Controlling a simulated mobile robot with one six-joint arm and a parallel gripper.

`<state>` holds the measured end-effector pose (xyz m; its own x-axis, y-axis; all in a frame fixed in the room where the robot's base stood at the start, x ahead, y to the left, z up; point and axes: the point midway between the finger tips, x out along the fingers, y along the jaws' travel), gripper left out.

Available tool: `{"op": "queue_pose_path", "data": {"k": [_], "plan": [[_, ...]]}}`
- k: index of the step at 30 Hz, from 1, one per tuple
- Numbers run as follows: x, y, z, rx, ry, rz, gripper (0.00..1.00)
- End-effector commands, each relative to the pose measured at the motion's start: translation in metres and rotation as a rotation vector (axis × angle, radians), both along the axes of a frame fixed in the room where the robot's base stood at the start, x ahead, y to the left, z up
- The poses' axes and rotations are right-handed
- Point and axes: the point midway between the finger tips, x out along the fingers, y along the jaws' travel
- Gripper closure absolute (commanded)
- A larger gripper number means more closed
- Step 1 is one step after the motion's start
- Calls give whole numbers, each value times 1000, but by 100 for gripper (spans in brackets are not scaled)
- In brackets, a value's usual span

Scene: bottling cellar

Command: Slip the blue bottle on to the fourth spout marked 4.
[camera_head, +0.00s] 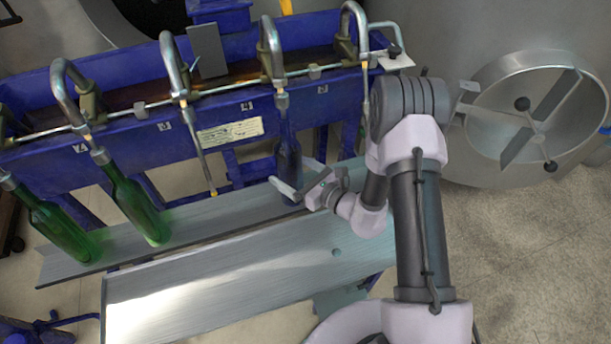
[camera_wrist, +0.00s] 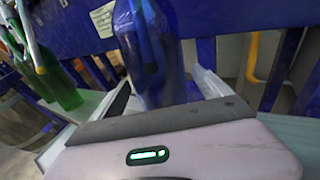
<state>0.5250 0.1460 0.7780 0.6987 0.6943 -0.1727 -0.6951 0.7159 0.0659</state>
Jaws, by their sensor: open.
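The blue bottle (camera_head: 288,160) hangs or stands upright at the spout (camera_head: 281,90) that is second from the right in the head view. The label (camera_head: 246,105) beside this spout is too small to read surely. My gripper (camera_head: 299,190) is open around the lower part of the bottle, with a finger on either side. The bottle's base is partly hidden, so I cannot tell whether it rests on the shelf.
Two green bottles (camera_head: 135,203) are on the spouts at the left. The spout (camera_head: 203,160) between them and the blue bottle is bare, as is the rightmost spout (camera_head: 366,105). A metal shelf (camera_head: 225,212) runs below. A large tank (camera_head: 500,110) stands at the right.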

Motion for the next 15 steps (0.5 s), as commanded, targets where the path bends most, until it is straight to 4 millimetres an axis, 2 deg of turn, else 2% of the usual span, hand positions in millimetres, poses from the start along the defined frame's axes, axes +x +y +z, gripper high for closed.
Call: {"op": "queue_pose_path", "data": {"k": [5,12,15], "plan": [[-31,-33,12,2,5,-8,11],[-84,-87,26,2,1,-10,11],[-101,-102,29,2,0,-8,11]]}}
